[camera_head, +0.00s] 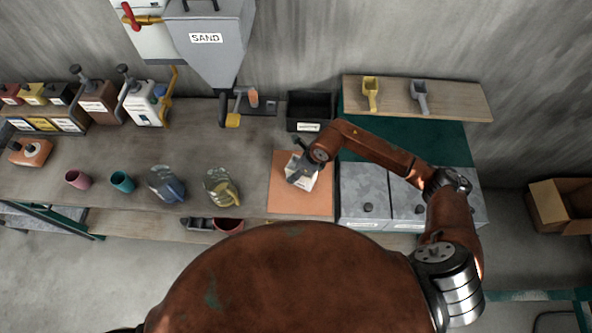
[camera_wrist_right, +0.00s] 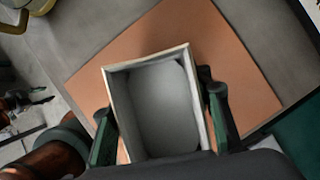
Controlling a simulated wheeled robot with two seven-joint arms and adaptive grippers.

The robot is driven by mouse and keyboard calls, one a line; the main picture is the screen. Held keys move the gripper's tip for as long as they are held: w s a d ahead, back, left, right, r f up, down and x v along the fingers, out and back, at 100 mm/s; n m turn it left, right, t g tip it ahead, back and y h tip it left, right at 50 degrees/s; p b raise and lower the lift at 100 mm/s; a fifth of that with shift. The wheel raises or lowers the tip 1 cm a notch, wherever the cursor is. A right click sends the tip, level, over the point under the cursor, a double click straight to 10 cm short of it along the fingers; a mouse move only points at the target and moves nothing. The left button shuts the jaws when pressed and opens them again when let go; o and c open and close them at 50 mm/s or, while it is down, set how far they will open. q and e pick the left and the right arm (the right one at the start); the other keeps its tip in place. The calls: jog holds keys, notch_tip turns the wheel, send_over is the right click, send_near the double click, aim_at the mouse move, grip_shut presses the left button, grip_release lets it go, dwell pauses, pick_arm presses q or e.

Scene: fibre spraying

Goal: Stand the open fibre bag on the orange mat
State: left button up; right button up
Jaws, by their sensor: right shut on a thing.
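The open fibre bag (camera_head: 303,181) is a pale, box-like bag with an open top. In the right wrist view the bag (camera_wrist_right: 152,62) shows its rim and a grey-white inside. The orange mat (camera_head: 285,203) lies on the bench, and it also shows around the bag in the right wrist view (camera_wrist_right: 215,40). My right gripper (camera_head: 300,170) is shut on the bag, with one finger on each side of it in the right wrist view (camera_wrist_right: 157,115). The bag looks upright over the mat; whether its base touches the mat is hidden.
Two clear jugs (camera_head: 166,184) (camera_head: 221,187) and a teal cup (camera_head: 122,181) stand left of the mat. Grey lidded bins (camera_head: 366,190) are right of it, and a black bin (camera_head: 311,108) is behind it. The sand hopper (camera_head: 210,40) hangs at the back.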

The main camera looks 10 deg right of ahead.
jog(key=o, duration=1.3)
jog(key=shift+r, duration=0.2)
jog(key=shift+b+v, duration=1)
jog(key=shift+v, duration=4.9)
